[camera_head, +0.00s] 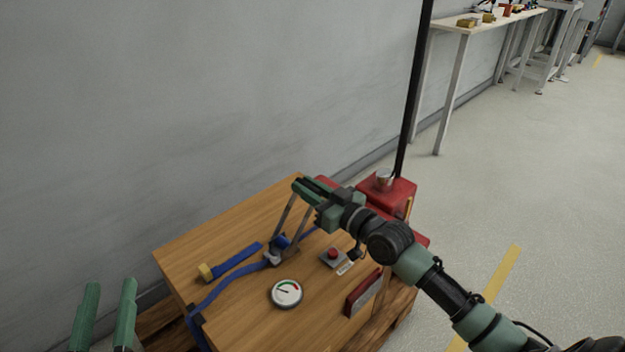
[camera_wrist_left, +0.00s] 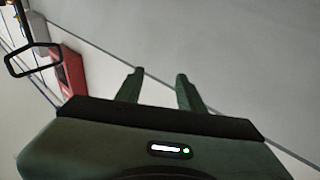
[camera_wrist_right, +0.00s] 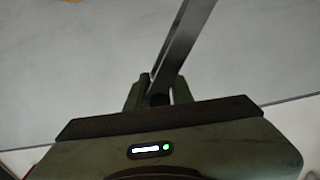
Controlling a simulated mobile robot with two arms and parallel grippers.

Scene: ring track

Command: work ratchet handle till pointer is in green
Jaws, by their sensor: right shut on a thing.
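The ratchet (camera_head: 277,252) sits on a blue strap (camera_head: 225,288) on the wooden table, with its grey two-bar handle (camera_head: 283,214) standing up, slightly tilted. My right gripper (camera_head: 303,190) is shut on the top of the handle. In the right wrist view a grey handle bar (camera_wrist_right: 185,42) runs up from between the fingers (camera_wrist_right: 158,92). The round white gauge (camera_head: 286,292) lies in front of the ratchet. Its dark pointer appears to point left, away from the green and red marks at its upper right. My left gripper (camera_head: 108,312) is open and empty, left of the table.
A blue piece with a yellow end (camera_head: 206,271) lies at the table's left. A red button on a grey box (camera_head: 332,256) and a red block (camera_head: 363,292) are on the right. A red box (camera_head: 388,196) with a tall black pole stands behind. The wall is close behind the table.

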